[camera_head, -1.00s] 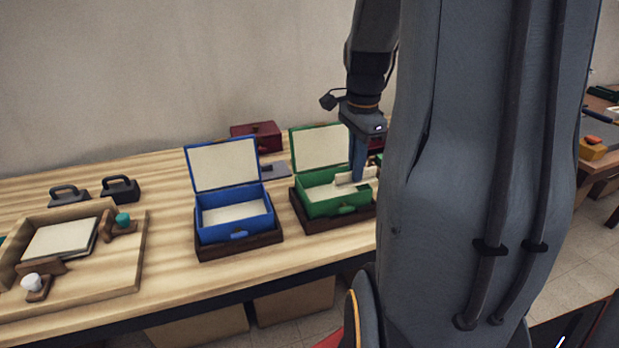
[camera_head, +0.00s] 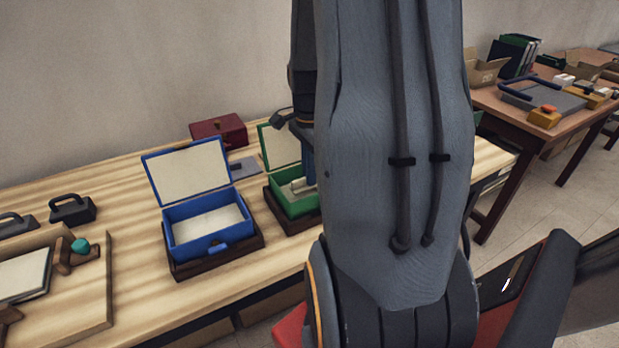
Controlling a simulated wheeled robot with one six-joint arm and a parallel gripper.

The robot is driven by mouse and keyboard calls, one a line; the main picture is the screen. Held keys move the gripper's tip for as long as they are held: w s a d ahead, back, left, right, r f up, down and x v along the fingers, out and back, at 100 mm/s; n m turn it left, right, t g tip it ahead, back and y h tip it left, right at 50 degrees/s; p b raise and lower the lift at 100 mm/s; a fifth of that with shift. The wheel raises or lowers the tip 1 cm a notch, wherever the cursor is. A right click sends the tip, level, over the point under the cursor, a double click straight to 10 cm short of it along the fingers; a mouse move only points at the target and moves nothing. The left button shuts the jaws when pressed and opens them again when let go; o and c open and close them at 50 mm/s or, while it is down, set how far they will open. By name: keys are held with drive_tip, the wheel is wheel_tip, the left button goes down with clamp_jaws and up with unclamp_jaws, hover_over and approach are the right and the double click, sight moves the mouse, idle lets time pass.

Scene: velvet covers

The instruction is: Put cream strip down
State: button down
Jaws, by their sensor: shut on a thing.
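The cream strip (camera_head: 297,186) shows as a short pale piece at the green box, low over its inside. My gripper (camera_head: 308,180) is shut on it, pointing down; my own arm hides its right side and part of the strip. The green box (camera_head: 292,207) stands open with a cream-lined lid, its right part hidden behind my arm. I cannot tell whether the strip touches the box floor.
An open blue box (camera_head: 208,228) with cream lining stands left of the green box on a dark base. A closed dark red box (camera_head: 219,130) is behind. A wooden tray (camera_head: 92,290) and black handled weights (camera_head: 72,209) are at left.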

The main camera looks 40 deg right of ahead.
drive_tip(key=shift+f, duration=1.1)
drive_tip(key=shift+f, duration=0.15)
drive_tip(key=c, duration=1.9)
unclamp_jaws()
wheel_tip(320, 180, up, 12)
drive_tip(key=b, duration=0.1)
drive_tip(key=shift+r+b, duration=0.2)
drive_tip(key=shift+b, duration=0.1)
